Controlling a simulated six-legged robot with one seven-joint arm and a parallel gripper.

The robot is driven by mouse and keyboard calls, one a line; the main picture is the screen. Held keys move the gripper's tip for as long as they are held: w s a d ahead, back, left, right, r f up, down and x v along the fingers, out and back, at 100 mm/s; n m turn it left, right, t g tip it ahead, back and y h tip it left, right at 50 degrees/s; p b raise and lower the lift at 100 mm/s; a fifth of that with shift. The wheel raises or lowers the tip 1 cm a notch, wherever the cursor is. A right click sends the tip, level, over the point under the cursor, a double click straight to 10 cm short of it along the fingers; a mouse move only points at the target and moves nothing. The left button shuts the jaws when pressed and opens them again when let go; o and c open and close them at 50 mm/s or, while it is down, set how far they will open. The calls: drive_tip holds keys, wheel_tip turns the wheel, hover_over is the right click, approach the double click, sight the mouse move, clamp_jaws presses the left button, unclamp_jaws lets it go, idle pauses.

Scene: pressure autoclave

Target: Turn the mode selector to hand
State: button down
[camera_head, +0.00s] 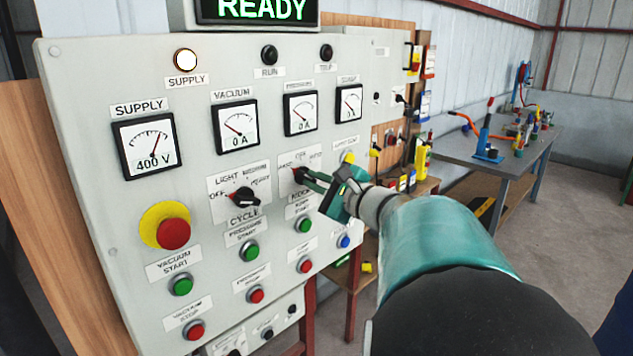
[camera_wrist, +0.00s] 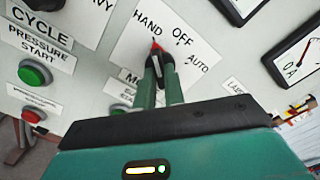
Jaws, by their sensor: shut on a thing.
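The mode selector (camera_wrist: 159,55) is a black rotary knob with a red pointer on a white plate marked HAND, OFF and AUTO. In the wrist view its red tip points up and slightly left, toward the HAND label (camera_wrist: 148,23). In the head view the selector (camera_head: 299,175) is at the panel's middle right, partly hidden by my gripper (camera_head: 308,178). My gripper also shows in the wrist view (camera_wrist: 160,74); its two green fingers are shut on the knob, one on each side.
The grey panel (camera_head: 80,100) carries gauges, lamps and push buttons. A red emergency button (camera_head: 173,233) is at lower left. A workbench (camera_head: 470,148) stands at right, with open floor beyond.

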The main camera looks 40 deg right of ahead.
idle(0.4)
drive_tip(key=c, duration=1.5)
unclamp_jaws()
drive_tip(key=shift+s, duration=0.15)
drive_tip(key=s, duration=1.3)
drive_tip(key=shift+s+d, duration=0.2)
drive_tip(key=shift+s, duration=0.1)
drive_tip(key=w+a+f+n+g+y, duration=0.25)
drive_tip(key=a+f+n+g, duration=0.2)
drive_tip(key=a, duration=0.55)
drive_tip(key=w+a+f+n+g+y, duration=0.2)
drive_tip(key=a+f+n+g+y, duration=0.15)
drive_tip(key=a+n, duration=0.45)
drive_tip(key=s+a+f+n+g+h, duration=0.1)
drive_tip(key=s+a+f+n+h, duration=0.1)
drive_tip(key=a+n, duration=0.2)
drive_tip(key=s+a+f+n+g+h, duration=0.2)
drive_tip(key=a+f+n, duration=0.1)
drive_tip(key=a+n, duration=0.1)
drive_tip(key=s+a+f+n+g+h, duration=0.1)
drive_tip(key=s+a+f+n+h, duration=0.1)
drive_tip(key=a+n, duration=0.3)
drive_tip(key=shift+s+a+f+h, duration=0.2)
drive_tip(key=shift+s+a+h, duration=0.05)
drive_tip(key=shift+s+h, duration=0.1)
